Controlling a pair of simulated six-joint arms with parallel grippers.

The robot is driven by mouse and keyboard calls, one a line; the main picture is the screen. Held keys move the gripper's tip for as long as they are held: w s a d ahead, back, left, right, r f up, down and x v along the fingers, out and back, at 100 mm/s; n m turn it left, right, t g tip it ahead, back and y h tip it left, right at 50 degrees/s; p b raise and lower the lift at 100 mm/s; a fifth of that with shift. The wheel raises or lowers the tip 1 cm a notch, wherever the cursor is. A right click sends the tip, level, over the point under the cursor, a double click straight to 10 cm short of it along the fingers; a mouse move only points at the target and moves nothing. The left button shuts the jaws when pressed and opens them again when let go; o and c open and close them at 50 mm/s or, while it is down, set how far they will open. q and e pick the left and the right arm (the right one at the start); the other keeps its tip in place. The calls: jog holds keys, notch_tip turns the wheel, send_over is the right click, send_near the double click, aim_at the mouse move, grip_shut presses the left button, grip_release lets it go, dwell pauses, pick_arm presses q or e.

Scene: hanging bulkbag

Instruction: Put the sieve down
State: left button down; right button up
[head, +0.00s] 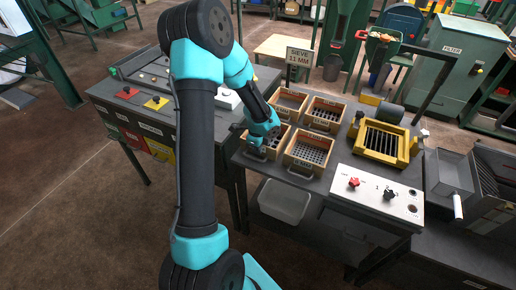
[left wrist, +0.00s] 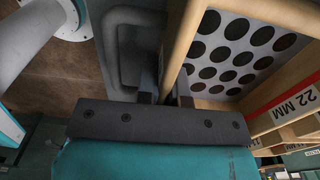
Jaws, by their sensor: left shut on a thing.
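A wooden-framed sieve (head: 284,133) with a perforated plate is at the front left of a group of several sieves on the dark bench. My left gripper (head: 258,152) is at its near left edge, fingers pointing down. In the left wrist view, the fingers of my left gripper (left wrist: 166,88) are shut on the sieve's wooden wall (left wrist: 186,30), one finger on each side. The sieve's plate has large round holes (left wrist: 235,50). I cannot tell whether the sieve's underside touches the bench. My right gripper is not in view.
A sign (head: 299,58) reads "SIEVE 11 MM". Another sieve (head: 308,152) stands close on the right, with two more behind. A white control panel (head: 374,195) and a yellow-framed machine (head: 381,141) are farther right. A "22 MM" label (left wrist: 290,98) shows in the wrist view.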

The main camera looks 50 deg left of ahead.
pick_arm(q)
jog(key=shift+f, duration=0.15)
jog(key=c, duration=1.2)
grip_release()
jog(key=shift+c, duration=0.2)
notch_tip(320, 180, up, 12)
jog(key=shift+r, duration=0.2)
